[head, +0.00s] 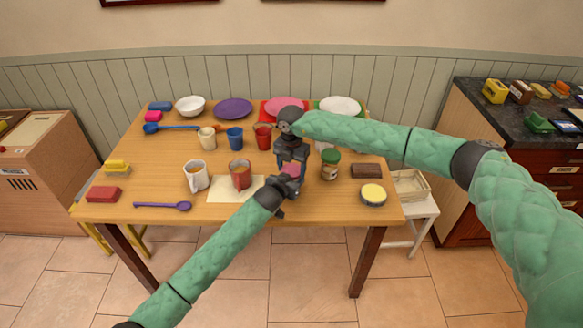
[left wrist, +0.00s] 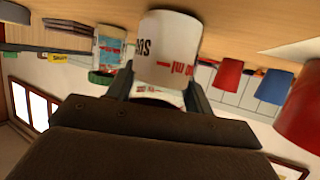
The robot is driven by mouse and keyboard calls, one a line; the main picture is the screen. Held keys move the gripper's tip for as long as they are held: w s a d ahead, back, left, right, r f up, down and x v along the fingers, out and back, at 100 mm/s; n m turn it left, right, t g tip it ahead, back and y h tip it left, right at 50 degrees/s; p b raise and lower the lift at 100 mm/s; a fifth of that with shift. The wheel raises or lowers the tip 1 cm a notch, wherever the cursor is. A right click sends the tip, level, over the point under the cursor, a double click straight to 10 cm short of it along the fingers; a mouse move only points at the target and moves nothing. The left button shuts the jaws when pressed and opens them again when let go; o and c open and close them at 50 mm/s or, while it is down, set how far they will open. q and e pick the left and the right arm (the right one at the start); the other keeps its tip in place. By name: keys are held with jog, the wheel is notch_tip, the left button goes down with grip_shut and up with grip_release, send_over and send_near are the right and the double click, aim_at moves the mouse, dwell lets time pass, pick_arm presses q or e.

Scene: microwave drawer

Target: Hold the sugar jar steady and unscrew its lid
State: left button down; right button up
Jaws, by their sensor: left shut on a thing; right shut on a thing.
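The sugar jar (left wrist: 165,52) is white with black and red lettering and shows upside down in the left wrist view. My left gripper (left wrist: 158,92) is shut around it, one finger on each side. In the head view my left gripper (head: 285,187) is near the table's front edge, mostly covering the jar. A small pink patch (head: 291,170) shows between the two grippers; I cannot tell whether it is the lid. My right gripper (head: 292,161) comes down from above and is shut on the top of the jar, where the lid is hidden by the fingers.
On the wooden table (head: 230,213), a green-lidded jar (head: 330,165), a brown block (head: 366,171) and a yellow-topped tin (head: 373,194) stand to the right. Plates line the back.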

jog(key=n, duration=0.9)
jog(key=shift+w, duration=0.1)
jog(key=o, duration=1)
jog(key=shift+o, duration=0.4)
jog(key=shift+a, duration=0.15)
jog(key=shift+r, duration=0.1)
